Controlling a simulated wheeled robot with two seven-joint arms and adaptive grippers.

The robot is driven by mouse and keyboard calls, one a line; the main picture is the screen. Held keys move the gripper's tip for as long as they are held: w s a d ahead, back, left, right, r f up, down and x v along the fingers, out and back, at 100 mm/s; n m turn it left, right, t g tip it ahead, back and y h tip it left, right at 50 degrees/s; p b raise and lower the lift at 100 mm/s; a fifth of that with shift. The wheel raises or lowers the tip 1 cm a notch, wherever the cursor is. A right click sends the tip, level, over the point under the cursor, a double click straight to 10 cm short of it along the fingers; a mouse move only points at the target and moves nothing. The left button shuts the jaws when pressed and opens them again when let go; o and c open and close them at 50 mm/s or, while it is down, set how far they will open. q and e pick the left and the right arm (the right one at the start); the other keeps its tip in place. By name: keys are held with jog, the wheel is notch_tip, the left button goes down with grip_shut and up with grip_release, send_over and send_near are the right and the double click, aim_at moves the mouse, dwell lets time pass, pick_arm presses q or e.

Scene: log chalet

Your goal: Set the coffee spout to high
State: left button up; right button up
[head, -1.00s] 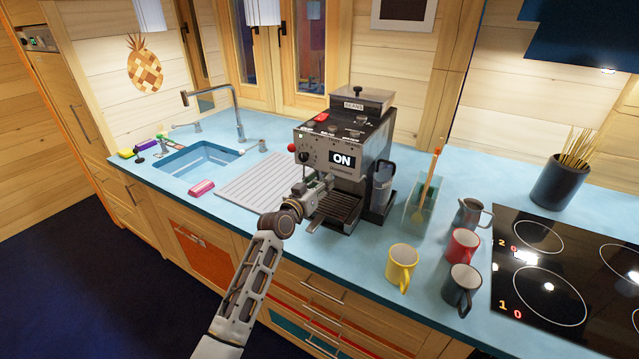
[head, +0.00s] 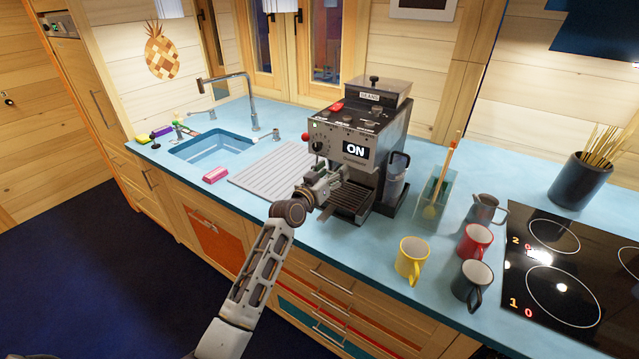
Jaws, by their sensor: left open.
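The coffee machine (head: 350,148) stands on the blue counter, with a lit display reading ON, a black dial and a red knob on its front left. Its spout is hidden or too small to make out behind my gripper. My left gripper (head: 328,180) is at the machine's front, below the dial and over the left side of the drip tray (head: 348,198). It is open, and I cannot tell whether it touches the machine. My right gripper is not in view.
A ridged drainboard (head: 268,172) and sink (head: 212,147) lie to the left. A glass holder (head: 434,198), a grey jug (head: 484,209) and yellow (head: 411,261), red (head: 474,242) and dark (head: 472,282) mugs stand right, before the black hob (head: 565,270).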

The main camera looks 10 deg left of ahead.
pick_arm(q)
jog(key=v, duration=1.1)
jog(key=shift+s, duration=0.3)
jog(key=shift+a+r, duration=0.1)
dwell(0.5)
